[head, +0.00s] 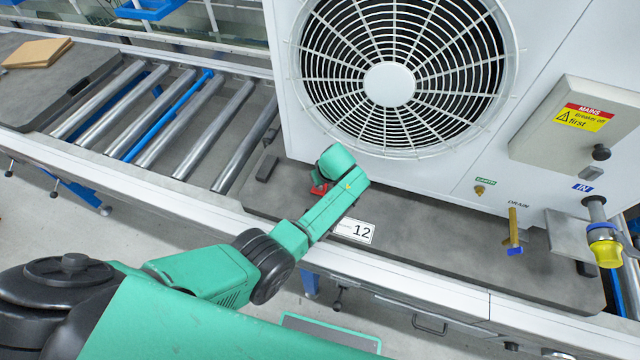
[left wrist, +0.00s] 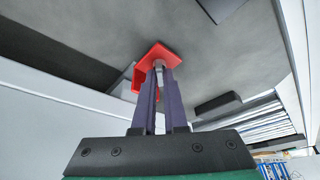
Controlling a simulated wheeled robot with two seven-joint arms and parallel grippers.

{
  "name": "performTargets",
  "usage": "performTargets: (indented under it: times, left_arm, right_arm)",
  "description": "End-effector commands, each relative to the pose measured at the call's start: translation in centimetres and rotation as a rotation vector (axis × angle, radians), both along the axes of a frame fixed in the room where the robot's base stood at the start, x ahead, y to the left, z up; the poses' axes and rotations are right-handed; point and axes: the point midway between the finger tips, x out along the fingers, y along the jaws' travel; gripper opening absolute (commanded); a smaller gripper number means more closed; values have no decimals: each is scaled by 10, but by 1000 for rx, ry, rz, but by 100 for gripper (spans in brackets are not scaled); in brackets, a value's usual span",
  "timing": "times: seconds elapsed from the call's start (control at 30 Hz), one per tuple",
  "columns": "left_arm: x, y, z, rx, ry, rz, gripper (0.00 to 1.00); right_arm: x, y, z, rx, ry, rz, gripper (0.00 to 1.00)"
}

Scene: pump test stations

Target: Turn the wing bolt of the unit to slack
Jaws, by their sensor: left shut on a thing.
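The unit (head: 545,50) is a large white housing with a round fan grille, standing on a dark grey pallet. A red bracket (head: 318,189) shows at the pallet's front, beside my left wrist; it also shows in the left wrist view (left wrist: 155,52). A small pale stub, apparently the wing bolt (left wrist: 159,64), sits at the red bracket between the purple fingertips of my left gripper (left wrist: 160,72). The gripper is shut on it. Its wings and angle are mostly hidden by the fingers. In the head view my wrist hides the fingertips. My right gripper is not in view.
A roller conveyor (head: 205,135) lies to the left. A label reading 12 (head: 354,230) is on the front edge. A mains box (head: 580,125), brass drain pipe (head: 513,226) and yellow-collared fitting (head: 606,252) are at the right. A dark block (head: 266,168) lies left of my wrist.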

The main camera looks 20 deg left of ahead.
Motion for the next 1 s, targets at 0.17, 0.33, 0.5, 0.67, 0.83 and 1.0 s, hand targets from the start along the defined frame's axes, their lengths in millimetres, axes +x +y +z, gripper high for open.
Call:
performTargets:
  times: [0.17, 0.33, 0.5, 0.67, 0.83, 1.0]
  left_arm:
    - [2, 0, 1, -1, -5, 31, 0]
    - [2, 0, 1, -1, -5, 37, 0]
    - [2, 0, 2, 0, -5, 37, 0]
    - [2, 0, 2, 0, -5, 37, 40]
    - [1, 0, 1, 1, -2, 36, 40]
    - [1, 1, 4, 0, -1, 36, 40]
  right_arm:
    - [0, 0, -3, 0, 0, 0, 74]
    - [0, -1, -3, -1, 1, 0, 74]
    - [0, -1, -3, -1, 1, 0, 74]
    - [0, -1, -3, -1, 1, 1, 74]
    - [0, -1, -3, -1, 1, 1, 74]
    - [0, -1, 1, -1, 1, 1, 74]
